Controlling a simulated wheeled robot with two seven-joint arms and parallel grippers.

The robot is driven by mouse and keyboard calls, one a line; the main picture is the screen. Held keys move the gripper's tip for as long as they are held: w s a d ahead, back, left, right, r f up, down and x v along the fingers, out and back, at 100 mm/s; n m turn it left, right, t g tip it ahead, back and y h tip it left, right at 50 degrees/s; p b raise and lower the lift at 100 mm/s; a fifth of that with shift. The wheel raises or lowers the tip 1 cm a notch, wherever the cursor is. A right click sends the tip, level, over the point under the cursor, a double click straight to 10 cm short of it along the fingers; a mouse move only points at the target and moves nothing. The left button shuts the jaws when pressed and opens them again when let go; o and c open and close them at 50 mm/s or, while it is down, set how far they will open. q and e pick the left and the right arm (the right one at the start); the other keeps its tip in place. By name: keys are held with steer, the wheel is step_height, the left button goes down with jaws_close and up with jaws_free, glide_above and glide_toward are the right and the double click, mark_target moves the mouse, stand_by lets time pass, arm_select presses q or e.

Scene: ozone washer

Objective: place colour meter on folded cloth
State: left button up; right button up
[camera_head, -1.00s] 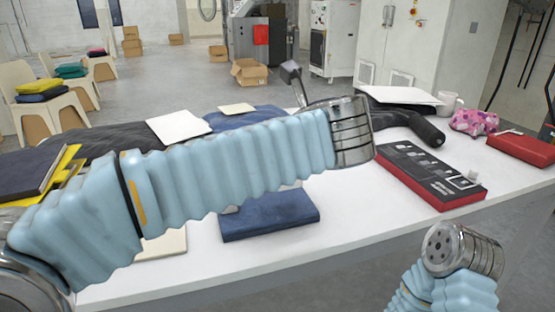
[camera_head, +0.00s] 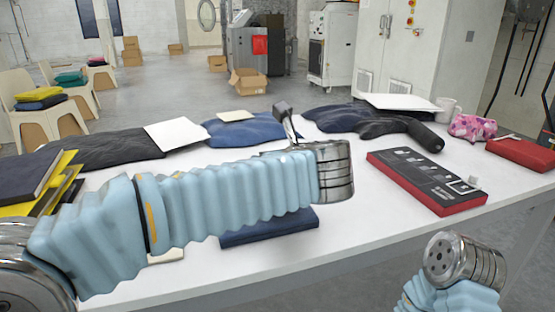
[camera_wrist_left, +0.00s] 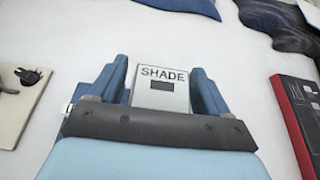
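The colour meter (camera_wrist_left: 160,103) is a pale grey box marked "SHADE" with a small dark window. In the left wrist view it stands between the two blue fingers of my left gripper (camera_wrist_left: 159,67). The fingers lie close along both its sides; I cannot tell whether they press on it. White tabletop shows around it. In the head view my left wrist hides the gripper and meter. A navy folded cloth (camera_head: 275,232) lies at the table's front, partly covered by my left arm. My right gripper's fingers are not visible; only the right wrist's metal end shows, beyond the front edge.
A red-and-black case (camera_head: 425,180) lies right of my left wrist. Dark crumpled cloth (camera_head: 355,118), blue cloth (camera_head: 245,130) and a white sheet (camera_head: 175,135) lie at the back. Bare table (camera_head: 370,225) shows at front right.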

arm_select(q)
steer(key=shift+o, duration=0.4)
steer(key=shift+r, duration=0.15)
steer(key=shift+s+d+r, duration=0.1)
steer(key=shift+s+r, duration=0.05)
steer(key=shift+s, duration=0.05)
steer(key=v, duration=1.1)
steer(key=shift+s+p, duration=0.3)
steer(key=shift+p, duration=0.05)
